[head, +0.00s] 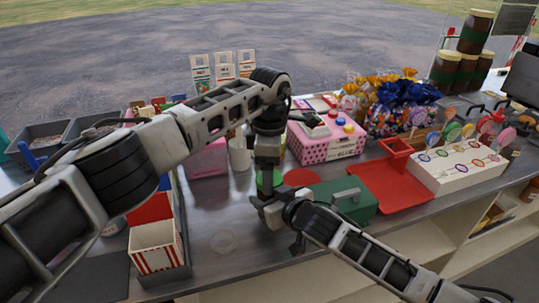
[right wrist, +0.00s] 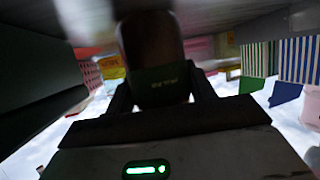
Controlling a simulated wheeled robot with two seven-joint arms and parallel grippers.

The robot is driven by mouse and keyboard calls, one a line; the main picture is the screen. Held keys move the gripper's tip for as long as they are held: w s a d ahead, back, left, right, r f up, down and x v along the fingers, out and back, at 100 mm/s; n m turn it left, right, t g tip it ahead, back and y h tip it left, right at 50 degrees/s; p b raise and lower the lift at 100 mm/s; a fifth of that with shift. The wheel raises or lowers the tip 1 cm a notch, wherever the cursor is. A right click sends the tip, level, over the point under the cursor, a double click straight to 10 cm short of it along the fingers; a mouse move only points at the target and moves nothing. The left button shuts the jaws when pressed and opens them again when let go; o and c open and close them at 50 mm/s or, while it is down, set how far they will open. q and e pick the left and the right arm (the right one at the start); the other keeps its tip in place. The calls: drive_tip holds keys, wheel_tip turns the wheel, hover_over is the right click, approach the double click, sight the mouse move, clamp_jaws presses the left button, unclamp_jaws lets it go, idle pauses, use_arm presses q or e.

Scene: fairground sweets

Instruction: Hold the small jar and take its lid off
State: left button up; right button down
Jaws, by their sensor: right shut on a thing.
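The small jar is dark with a dark green label (right wrist: 163,82) in the right wrist view. It stands between the fingers of my right gripper (right wrist: 162,95), which is shut on it. In the head view my right gripper (head: 270,205) is over the metal counter, and most of the jar is hidden. A green patch (head: 265,184), perhaps part of the jar or its lid, shows just above it. My left gripper (head: 267,165) points down right above that patch. Its fingertips are hidden, so I cannot tell whether it touches the lid or is open.
A green box with a handle (head: 342,201) stands close right of the grippers, with a red tray (head: 392,188) beyond. A pink dotted box (head: 327,142) is behind. A striped carton (head: 156,247) is at left.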

use_arm(q)
drive_tip(key=shift+f, duration=0.4)
drive_tip(key=c, duration=1)
drive_tip(key=o, duration=1.1)
drive_tip(key=shift+c, duration=0.2)
drive_tip(key=shift+s+d, duration=0.1)
drive_tip(key=shift+r, duration=0.15)
use_arm(e)
drive_tip(key=shift+w, duration=0.1)
